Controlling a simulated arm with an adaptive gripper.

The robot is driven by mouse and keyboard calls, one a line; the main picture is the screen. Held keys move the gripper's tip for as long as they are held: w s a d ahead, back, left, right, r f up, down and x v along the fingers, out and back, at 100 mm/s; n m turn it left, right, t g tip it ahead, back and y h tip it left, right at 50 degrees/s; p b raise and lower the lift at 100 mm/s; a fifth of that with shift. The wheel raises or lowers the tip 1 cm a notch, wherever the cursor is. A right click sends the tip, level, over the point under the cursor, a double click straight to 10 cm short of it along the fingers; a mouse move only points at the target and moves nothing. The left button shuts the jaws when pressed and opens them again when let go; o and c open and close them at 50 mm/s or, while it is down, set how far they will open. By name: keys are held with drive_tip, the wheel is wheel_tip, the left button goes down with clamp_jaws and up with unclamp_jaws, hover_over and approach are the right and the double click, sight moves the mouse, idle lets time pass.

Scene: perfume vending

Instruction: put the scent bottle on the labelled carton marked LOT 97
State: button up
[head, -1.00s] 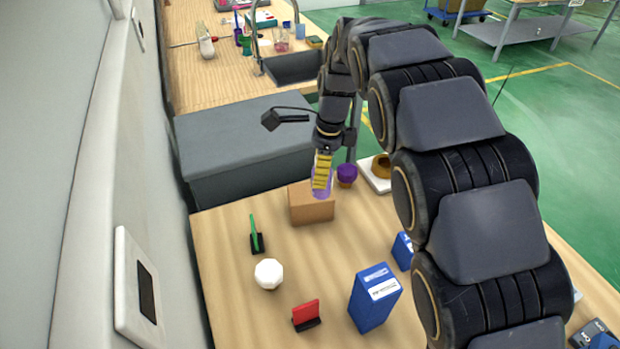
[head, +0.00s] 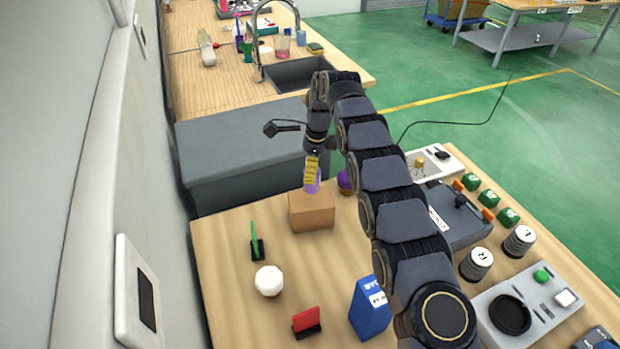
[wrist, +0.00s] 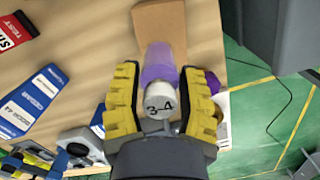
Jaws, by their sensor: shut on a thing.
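The scent bottle (head: 312,185) is translucent purple, and its pale cap marked "3-4" shows in the wrist view (wrist: 160,100). My gripper (head: 312,168), with yellow ribbed fingers, is shut on the bottle near its cap and points down. A plain brown carton (head: 312,213) stands on the table just below the bottle in the head view. The carton also shows beyond the bottle in the wrist view (wrist: 165,25). No LOT 97 marking is readable on its visible faces. I cannot tell whether the bottle's base touches the carton's top.
A purple object (head: 344,182) stands just right of the bottle. A green pen in a stand (head: 255,240), a white faceted object (head: 268,281), a red card holder (head: 306,322) and a blue box (head: 368,310) stand nearer. Bare wood (head: 215,250) lies left of the carton.

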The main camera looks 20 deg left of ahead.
drive_tip(key=shift+w+a+f, duration=0.15)
drive_tip(key=shift+w+f, duration=0.05)
drive_tip(key=shift+f, duration=1.65)
drive_tip(key=shift+f, duration=0.2)
drive_tip(key=o, duration=1)
drive_tip(key=shift+r, duration=0.1)
